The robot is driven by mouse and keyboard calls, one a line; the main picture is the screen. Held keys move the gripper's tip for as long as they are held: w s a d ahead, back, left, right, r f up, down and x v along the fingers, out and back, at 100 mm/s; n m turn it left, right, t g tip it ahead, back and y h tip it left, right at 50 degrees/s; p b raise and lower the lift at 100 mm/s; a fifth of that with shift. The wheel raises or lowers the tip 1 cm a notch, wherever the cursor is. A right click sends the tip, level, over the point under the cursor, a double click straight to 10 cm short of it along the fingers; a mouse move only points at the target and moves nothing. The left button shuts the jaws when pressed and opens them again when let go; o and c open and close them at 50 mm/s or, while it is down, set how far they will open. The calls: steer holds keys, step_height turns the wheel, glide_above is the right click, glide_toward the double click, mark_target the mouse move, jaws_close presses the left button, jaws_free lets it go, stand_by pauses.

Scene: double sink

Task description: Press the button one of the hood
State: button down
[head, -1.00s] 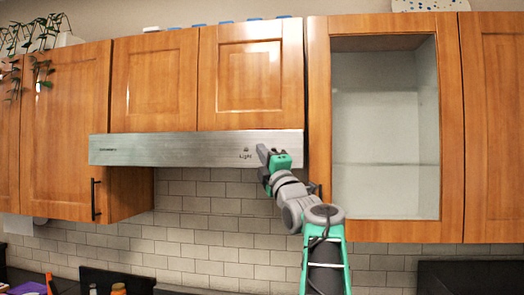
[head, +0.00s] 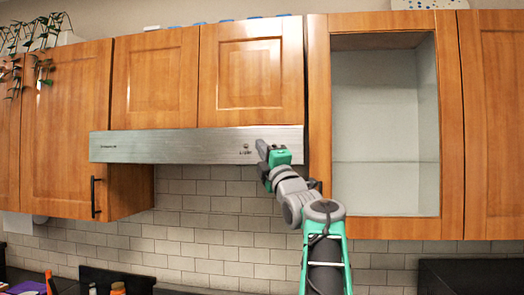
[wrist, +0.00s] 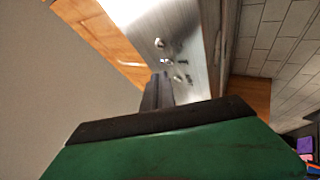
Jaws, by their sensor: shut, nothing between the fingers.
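The hood (head: 180,146) is a long brushed-steel panel under the wooden cabinets in the head view. Near its right end is a small dark round button (head: 246,146) with a "Light" label below it. My gripper (head: 261,148) is shut and empty, with its tip just right of the button and label. In the wrist view the shut fingers (wrist: 158,90) point at the steel face of the hood (wrist: 190,30). A round button (wrist: 160,43) and several raised letters lie just beyond the fingertips. I cannot tell whether the tips touch the panel.
Wooden cabinets (head: 250,72) sit directly above the hood. An open-front cabinet (head: 385,130) stands to the right of my arm. The space in front of the hood's left part is free.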

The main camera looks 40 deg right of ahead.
steer(key=s+a+b, duration=0.1)
steer(key=a+b, duration=0.1)
steer(key=b, duration=0.1)
steer(key=s+a+b, duration=0.2)
steer(key=b, duration=0.1)
steer(key=shift+s+a, duration=0.3)
steer(key=shift+a, duration=0.05)
stand_by(1.4)
